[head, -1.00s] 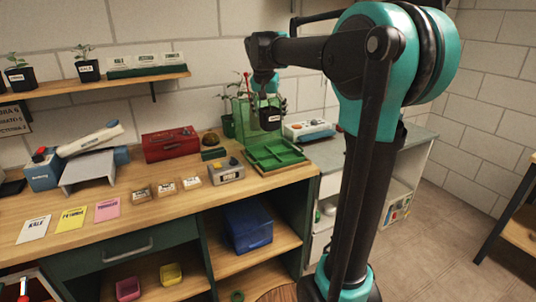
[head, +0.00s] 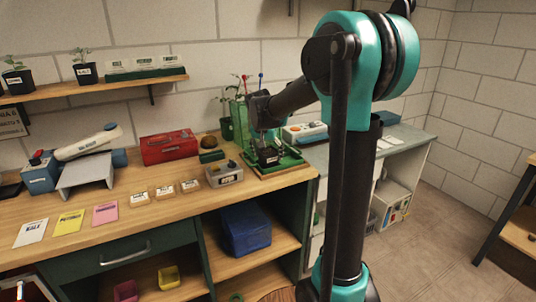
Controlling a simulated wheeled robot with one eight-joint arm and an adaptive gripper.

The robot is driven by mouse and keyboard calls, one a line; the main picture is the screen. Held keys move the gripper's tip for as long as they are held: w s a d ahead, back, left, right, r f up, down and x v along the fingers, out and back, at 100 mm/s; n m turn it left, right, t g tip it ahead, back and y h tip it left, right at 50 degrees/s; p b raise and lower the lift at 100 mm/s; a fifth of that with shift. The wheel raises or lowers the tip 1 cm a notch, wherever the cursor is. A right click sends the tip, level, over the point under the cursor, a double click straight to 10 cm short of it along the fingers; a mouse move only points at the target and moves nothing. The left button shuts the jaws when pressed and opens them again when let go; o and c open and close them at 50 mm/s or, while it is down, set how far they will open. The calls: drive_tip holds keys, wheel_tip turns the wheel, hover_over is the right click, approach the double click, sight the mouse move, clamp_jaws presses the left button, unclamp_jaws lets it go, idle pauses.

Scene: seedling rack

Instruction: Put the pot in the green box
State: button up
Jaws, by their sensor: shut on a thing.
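The black pot (head: 268,156) with a white label is in the head view, low over or inside the green box (head: 290,163) at the right part of the bench. My gripper (head: 266,139) comes down from above and is shut on the pot. The arm and gripper hide part of the box and its raised green lid. I cannot tell whether the pot touches the box floor.
A grey device (head: 224,174) stands just left of the box. A red toolbox (head: 169,147) and a blue-and-white device (head: 304,132) stand farther back. Two potted seedlings, one a black pot (head: 84,74), sit on the wall shelf.

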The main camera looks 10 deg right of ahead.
drive_tip(key=shift+f, duration=0.15)
drive_tip(key=o, duration=1.4)
drive_tip(key=shift+o, duration=0.2)
drive_tip(key=v, duration=1.2)
drive_tip(key=s+d+f+n+y, duration=0.1)
drive_tip(key=s+d+f+n, duration=0.1)
drive_tip(key=s+f, duration=1)
drive_tip(key=s+d+f+n+y, duration=0.1)
drive_tip(key=s+d+f+n, duration=0.2)
drive_tip(key=s+f, duration=1)
drive_tip(key=shift+s+d, duration=0.5)
drive_tip(key=shift+s, duration=0.2)
drive_tip(key=shift+r, duration=0.1)
